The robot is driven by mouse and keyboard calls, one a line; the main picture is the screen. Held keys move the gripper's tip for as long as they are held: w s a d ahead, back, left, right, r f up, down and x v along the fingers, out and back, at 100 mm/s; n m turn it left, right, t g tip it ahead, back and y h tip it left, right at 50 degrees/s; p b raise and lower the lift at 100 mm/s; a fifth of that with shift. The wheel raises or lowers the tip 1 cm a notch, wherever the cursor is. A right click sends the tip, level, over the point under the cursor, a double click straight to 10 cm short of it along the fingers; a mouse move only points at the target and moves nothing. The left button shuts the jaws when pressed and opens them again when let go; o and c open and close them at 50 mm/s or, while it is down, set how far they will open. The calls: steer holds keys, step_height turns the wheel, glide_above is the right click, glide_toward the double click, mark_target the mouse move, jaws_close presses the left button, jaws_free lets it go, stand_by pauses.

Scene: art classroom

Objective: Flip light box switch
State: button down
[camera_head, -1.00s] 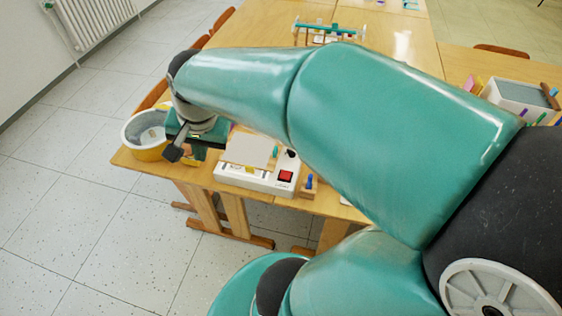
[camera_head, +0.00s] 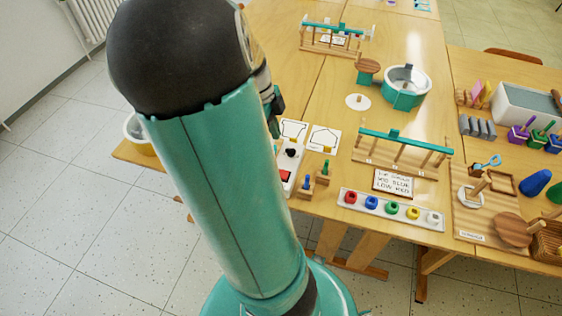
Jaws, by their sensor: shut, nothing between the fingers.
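The white light box (camera_head: 294,165) lies on the near part of the wooden table, largely hidden behind my raised arm. Its right end shows, with a red switch (camera_head: 285,176) and a black knob (camera_head: 291,153). The arm's edge partly covers the switch. My gripper (camera_head: 273,113) shows only as a dark green sliver at the arm's right edge, above the light box in the picture. It is shut and nothing shows in it. Its fingertips are mostly hidden, so I cannot tell its distance from the switch.
Small wooden stands with blue and green pegs (camera_head: 308,186) stand right of the light box. Farther right are a strip of coloured knobs (camera_head: 390,209), a wooden rack (camera_head: 402,155) and a teal bowl (camera_head: 405,88). A yellow-and-white bucket (camera_head: 137,132) is at the left.

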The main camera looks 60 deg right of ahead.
steer(key=shift+d+f, duration=0.1)
glide_toward(287, 174)
steer(key=f, duration=0.1)
steer(key=s+d+f, duration=0.1)
steer(key=f, duration=0.3)
steer(key=shift+s+d, duration=0.3)
steer(key=shift+d, duration=0.05)
steer(key=shift+f, duration=0.6)
steer(key=shift+d+f+y, duration=0.15)
steer(key=shift+f+y, duration=0.1)
steer(key=shift+y, duration=0.15)
steer(key=shift+s+a+r, duration=0.1)
steer(key=shift+a+r, duration=0.25)
steer(key=shift+a, duration=0.45)
